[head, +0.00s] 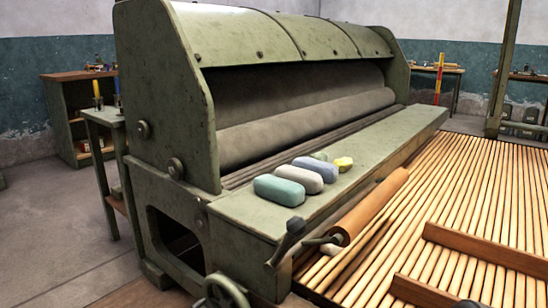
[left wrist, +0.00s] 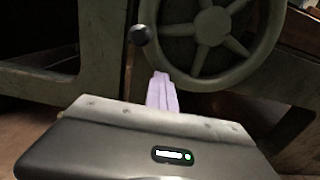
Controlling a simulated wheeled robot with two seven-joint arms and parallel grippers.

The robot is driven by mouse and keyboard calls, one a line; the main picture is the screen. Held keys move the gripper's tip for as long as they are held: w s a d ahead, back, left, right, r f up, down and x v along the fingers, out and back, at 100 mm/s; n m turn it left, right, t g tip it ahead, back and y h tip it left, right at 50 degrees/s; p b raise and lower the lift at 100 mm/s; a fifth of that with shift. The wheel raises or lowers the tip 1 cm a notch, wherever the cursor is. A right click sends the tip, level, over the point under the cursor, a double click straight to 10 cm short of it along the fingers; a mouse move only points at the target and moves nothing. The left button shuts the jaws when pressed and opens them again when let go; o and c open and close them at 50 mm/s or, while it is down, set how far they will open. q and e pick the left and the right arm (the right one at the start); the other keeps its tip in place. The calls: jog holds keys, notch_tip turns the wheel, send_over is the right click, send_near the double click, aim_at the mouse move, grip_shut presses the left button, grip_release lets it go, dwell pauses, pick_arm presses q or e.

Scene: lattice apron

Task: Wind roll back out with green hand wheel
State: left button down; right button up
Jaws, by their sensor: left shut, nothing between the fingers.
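The green hand wheel (head: 226,292) is cut off at the bottom edge of the head view, low on the green machine. It fills the upper right of the left wrist view, a spoked grey-green wheel (left wrist: 210,28) with a dark round knob (left wrist: 140,36) at its left rim. My left gripper (left wrist: 162,76) shows pale purple fingers, shut and empty, just below the wheel's lower left rim and under the knob. I cannot tell whether they touch the rim. The large grey roll (head: 300,127) lies inside the machine. My right gripper is in neither view.
Several coloured blocks, including a teal one (head: 279,190), sit on the machine's ledge (head: 375,150). A brown roller (head: 370,206) lies over the slatted lattice (head: 470,190). A dark-gripped handle (head: 289,241) juts out near the ledge's front corner. Floor at left is open.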

pick_arm(q)
jog(key=shift+s+d+f, duration=0.45)
jog(key=shift+f, duration=0.3)
jog(key=shift+s+d+f, duration=0.4)
jog(key=shift+s+f, duration=0.05)
jog(key=shift+f, duration=0.25)
jog(key=s+d+p, duration=0.1)
jog(key=s+d+f+p, duration=0.1)
jog(key=shift+s+d+f, duration=0.1)
jog(key=shift+s+d, duration=0.05)
jog(key=shift+d, duration=0.2)
jog(key=c, duration=2.2)
grip_release()
jog(key=c, duration=1.3)
grip_release()
